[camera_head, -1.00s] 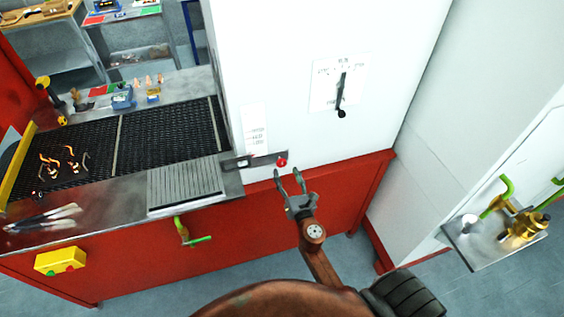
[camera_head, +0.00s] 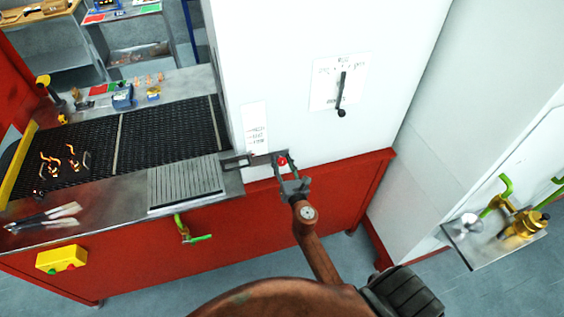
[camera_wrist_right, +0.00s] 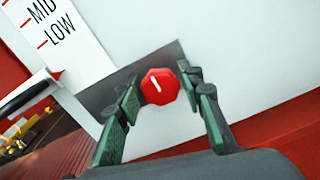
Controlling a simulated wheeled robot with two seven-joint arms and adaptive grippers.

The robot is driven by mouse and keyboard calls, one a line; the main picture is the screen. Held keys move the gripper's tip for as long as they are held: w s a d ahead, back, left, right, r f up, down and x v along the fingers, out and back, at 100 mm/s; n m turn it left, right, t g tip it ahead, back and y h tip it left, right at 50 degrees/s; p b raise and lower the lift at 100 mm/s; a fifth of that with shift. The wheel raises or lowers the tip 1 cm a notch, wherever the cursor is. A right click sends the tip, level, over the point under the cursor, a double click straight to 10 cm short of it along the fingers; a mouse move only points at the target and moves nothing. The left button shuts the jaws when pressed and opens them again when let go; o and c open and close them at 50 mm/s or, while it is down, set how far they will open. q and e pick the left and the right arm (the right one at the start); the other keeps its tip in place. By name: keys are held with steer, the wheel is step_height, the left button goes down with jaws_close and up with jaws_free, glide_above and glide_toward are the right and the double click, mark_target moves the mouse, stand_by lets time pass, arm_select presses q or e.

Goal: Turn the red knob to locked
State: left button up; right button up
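The red knob (camera_head: 282,161) sits on a small dark metal plate at the lower edge of the white wall panel. In the right wrist view the knob (camera_wrist_right: 160,86) is a red many-sided dial with a short white mark pointing to the upper left. My right gripper (camera_head: 282,162) is at the knob, with its fingers spread on either side. Any lock markings are not readable. My left gripper is not in view.
Left of the knob, a slider plate (camera_head: 236,163) lies below a white MID/LOW scale (camera_head: 256,130). A black lever (camera_head: 341,95) is on the panel above right. A green-handled valve (camera_head: 186,232) is on the red front. The floor in front is clear.

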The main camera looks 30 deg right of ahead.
steer(key=c, duration=0.7)
steer(key=m, duration=0.3)
steer(key=shift+m+b, duration=0.35)
steer(key=shift+m, duration=0.05)
steer(key=m, duration=0.4)
steer(key=shift+d+f+m+b, duration=0.1)
steer(key=shift+m+b, duration=0.2)
steer(key=m, duration=0.9)
steer(key=shift+f+m, duration=0.1)
steer(key=shift+m, duration=0.2)
